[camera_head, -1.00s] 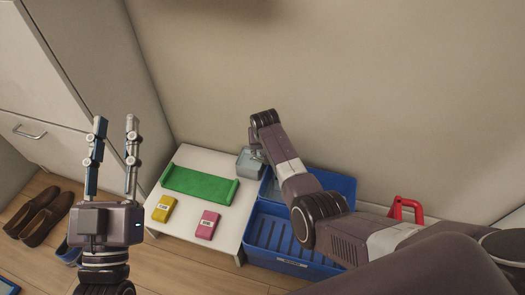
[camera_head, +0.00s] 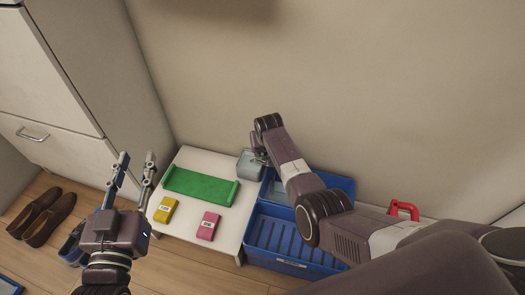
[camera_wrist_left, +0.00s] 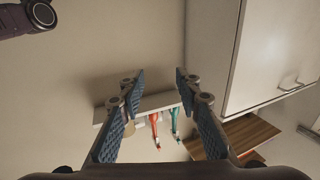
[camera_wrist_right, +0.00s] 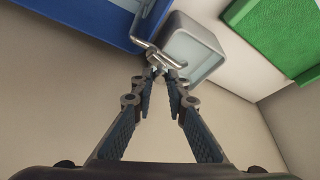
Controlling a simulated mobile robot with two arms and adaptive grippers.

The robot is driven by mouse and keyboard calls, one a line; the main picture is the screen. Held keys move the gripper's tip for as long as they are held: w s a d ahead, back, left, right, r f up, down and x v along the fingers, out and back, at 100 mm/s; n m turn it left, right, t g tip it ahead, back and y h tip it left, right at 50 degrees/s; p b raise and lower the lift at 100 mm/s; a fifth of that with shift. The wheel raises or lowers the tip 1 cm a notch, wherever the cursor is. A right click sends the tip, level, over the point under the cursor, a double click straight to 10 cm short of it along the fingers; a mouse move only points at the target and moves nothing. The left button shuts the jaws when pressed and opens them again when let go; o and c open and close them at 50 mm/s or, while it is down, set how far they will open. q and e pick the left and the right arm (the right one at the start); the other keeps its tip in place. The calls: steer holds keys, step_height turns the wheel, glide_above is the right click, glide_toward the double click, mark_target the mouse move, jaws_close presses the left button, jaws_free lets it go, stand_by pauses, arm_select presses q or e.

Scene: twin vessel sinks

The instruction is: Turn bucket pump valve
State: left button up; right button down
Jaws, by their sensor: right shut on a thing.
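A small grey-blue container (camera_head: 250,164) stands at the back edge of the white table, and it also shows in the right wrist view (camera_wrist_right: 193,52). A bent metal valve piece (camera_wrist_right: 160,56) sits at the container's edge. My right gripper (camera_wrist_right: 160,74) is shut on this metal valve piece at its fingertips; the exact grip is partly hidden. In the head view my right arm covers most of this contact. My left gripper (camera_head: 136,162) is open and empty, raised to the left of the table. Its spread fingers show in the left wrist view (camera_wrist_left: 160,76).
A blue crate (camera_head: 278,262) stands right of the white table (camera_head: 182,235). A green tray (camera_head: 200,186), a yellow box (camera_head: 165,209) and a pink box (camera_head: 208,226) are on the table. A red handle (camera_head: 403,209) is at right. Shoes (camera_head: 42,215) lie at left.

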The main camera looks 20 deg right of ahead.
steer(key=shift+s+r+n+y+p, duration=0.1)
steer(key=shift+n+y+p, duration=0.2)
steer(key=shift+n+p, duration=0.45)
steer(key=shift+s+n+y+p, duration=0.1)
steer(key=shift+n+y+p, duration=0.5)
steer(key=shift+n, duration=0.55)
arm_select(q)
steer(key=s+a+f+g+y, duration=0.1)
steer(key=s+a+f+g, duration=0.1)
steer(key=s+f+g, duration=0.2)
steer(key=s+a+f+g+y, duration=0.1)
steer(key=s+f+g, duration=0.3)
steer(key=f, duration=0.7)
steer(key=shift+s+a+n+g, duration=0.3)
steer(key=shift+a+g, duration=0.1)
steer(key=shift+a, duration=0.25)
steer(key=shift+f, duration=0.1)
steer(key=shift+w, duration=0.1)
arm_select(e)
steer(key=c, duration=1.9)
jaws_free()
steer(key=a+v, duration=0.1)
steer(key=v, duration=1)
steer(key=shift+s+d+r, duration=0.25)
steer(key=shift+d+r, duration=0.1)
